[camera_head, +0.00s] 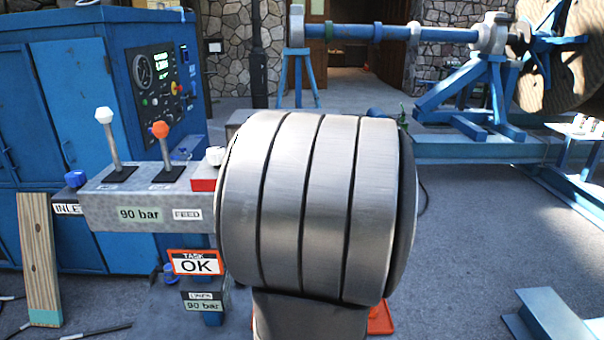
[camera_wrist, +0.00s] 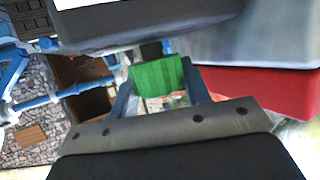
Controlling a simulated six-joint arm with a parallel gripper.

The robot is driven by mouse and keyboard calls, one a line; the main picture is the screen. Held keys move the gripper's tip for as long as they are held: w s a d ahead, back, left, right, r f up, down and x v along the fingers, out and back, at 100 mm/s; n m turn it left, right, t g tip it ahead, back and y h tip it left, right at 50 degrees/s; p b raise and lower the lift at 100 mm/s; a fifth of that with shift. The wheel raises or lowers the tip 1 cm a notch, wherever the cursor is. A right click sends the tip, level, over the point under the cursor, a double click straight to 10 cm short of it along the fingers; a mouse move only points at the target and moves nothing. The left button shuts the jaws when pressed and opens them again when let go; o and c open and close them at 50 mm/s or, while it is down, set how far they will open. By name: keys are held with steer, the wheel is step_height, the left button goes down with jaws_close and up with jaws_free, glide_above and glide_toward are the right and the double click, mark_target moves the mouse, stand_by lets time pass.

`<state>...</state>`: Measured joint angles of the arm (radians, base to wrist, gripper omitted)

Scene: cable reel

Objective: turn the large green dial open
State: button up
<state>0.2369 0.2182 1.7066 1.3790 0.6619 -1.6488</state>
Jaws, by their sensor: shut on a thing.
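In the wrist view, the large green dial (camera_wrist: 158,83) shows as a ribbed green block between the two fingers of my gripper (camera_wrist: 160,92). The fingers lie against its left and right sides and are shut on it. Only part of the dial shows, so I cannot tell how far it is turned. In the head view, my own broad grey arm link fills the middle and hides both the gripper and the dial.
In the head view, a grey valve block (camera_head: 140,205) carries a white-knobbed lever (camera_head: 110,140) and an orange-knobbed lever (camera_head: 162,145). A "TASK OK" sign (camera_head: 196,263) sits below. A blue cabinet (camera_head: 75,110) stands left. A blue reel stand (camera_head: 470,95) stands back right.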

steer(key=m+t+h, duration=0.1)
steer(key=m+h, duration=0.1)
steer(key=h, duration=0.1)
steer(key=shift+a+m, duration=0.1)
steer(key=shift+m, duration=0.3)
steer(key=shift+f+m+h, duration=0.15)
steer(key=shift+m+h, duration=0.65)
steer(key=shift+h, duration=0.1)
steer(key=shift+m+h, duration=0.4)
steer(key=shift+h, duration=0.1)
steer(key=shift+d, duration=0.2)
steer(key=o, duration=1)
steer(key=shift+t, duration=0.3)
